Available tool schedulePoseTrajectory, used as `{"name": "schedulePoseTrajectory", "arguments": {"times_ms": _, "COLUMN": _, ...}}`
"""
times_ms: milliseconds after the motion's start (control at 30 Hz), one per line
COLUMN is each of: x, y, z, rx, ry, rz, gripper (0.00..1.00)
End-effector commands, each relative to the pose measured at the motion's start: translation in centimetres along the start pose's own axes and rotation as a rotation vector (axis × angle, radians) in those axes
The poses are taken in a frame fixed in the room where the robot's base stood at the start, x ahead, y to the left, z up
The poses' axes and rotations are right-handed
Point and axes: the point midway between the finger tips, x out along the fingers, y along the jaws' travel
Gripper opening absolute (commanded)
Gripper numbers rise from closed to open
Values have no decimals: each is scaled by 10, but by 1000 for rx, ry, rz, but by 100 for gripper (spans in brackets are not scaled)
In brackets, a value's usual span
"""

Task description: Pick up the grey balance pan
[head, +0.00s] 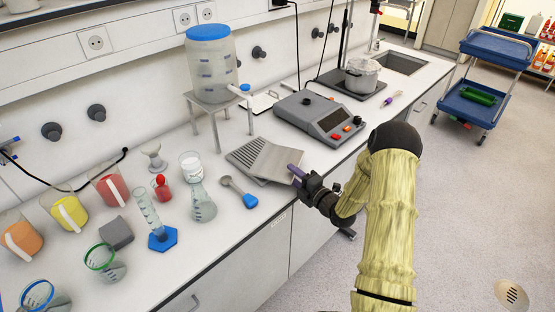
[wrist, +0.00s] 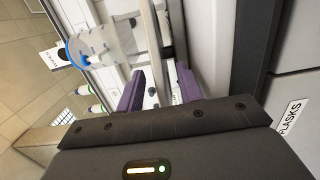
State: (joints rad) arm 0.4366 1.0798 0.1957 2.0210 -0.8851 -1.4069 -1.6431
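The grey balance pan (head: 277,160) is a flat square plate. It overlaps a grey ribbed mat (head: 245,153) on the counter, behind the stretch of front edge by my gripper. My gripper (head: 296,175) has purple fingers and is at the pan's right corner, near the counter's front edge. In the wrist view my gripper (wrist: 158,88) has its two fingers apart, with a gap between them. Thin grey and white strips show in that gap; I cannot tell which of them is the pan's edge, or whether a finger touches it.
A balance (head: 320,117) stands behind the pan. A jar (head: 212,62) sits on a metal stand (head: 213,103) at the back. A blue cart (head: 490,75) is far right.

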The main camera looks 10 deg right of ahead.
Motion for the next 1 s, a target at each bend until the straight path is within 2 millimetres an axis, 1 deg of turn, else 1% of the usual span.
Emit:
{"name": "schedulePoseTrajectory", "arguments": {"times_ms": 33, "x": 7, "y": 2, "z": -1, "rx": 0, "ry": 2, "rz": 0, "gripper": 36}}
{"name": "schedulePoseTrajectory", "arguments": {"times_ms": 167, "x": 14, "y": 0, "z": 0, "rx": 1, "ry": 0, "rz": 0, "gripper": 36}}
{"name": "schedulePoseTrajectory", "arguments": {"times_ms": 667, "x": 14, "y": -1, "z": 0, "rx": 1, "ry": 0, "rz": 0, "gripper": 36}}
{"name": "schedulePoseTrajectory", "arguments": {"times_ms": 700, "x": 14, "y": -1, "z": 0, "rx": 1, "ry": 0, "rz": 0, "gripper": 28}}
{"name": "schedulePoseTrajectory", "arguments": {"times_ms": 767, "x": 14, "y": 0, "z": 0, "rx": 1, "ry": 0, "rz": 0, "gripper": 17}}
{"name": "schedulePoseTrajectory", "arguments": {"times_ms": 800, "x": 14, "y": 0, "z": 0, "rx": 1, "ry": 0, "rz": 0, "gripper": 9}}
{"name": "schedulePoseTrajectory", "arguments": {"times_ms": 833, "x": 14, "y": 0, "z": 0, "rx": 1, "ry": 0, "rz": 0, "gripper": 3}}
{"name": "schedulePoseTrajectory", "arguments": {"times_ms": 867, "x": 14, "y": 0, "z": 0, "rx": 1, "ry": 0, "rz": 0, "gripper": 0}}
{"name": "schedulePoseTrajectory", "arguments": {"times_ms": 1000, "x": 14, "y": 0, "z": 0, "rx": 0, "ry": 0, "rz": 2, "gripper": 0}}
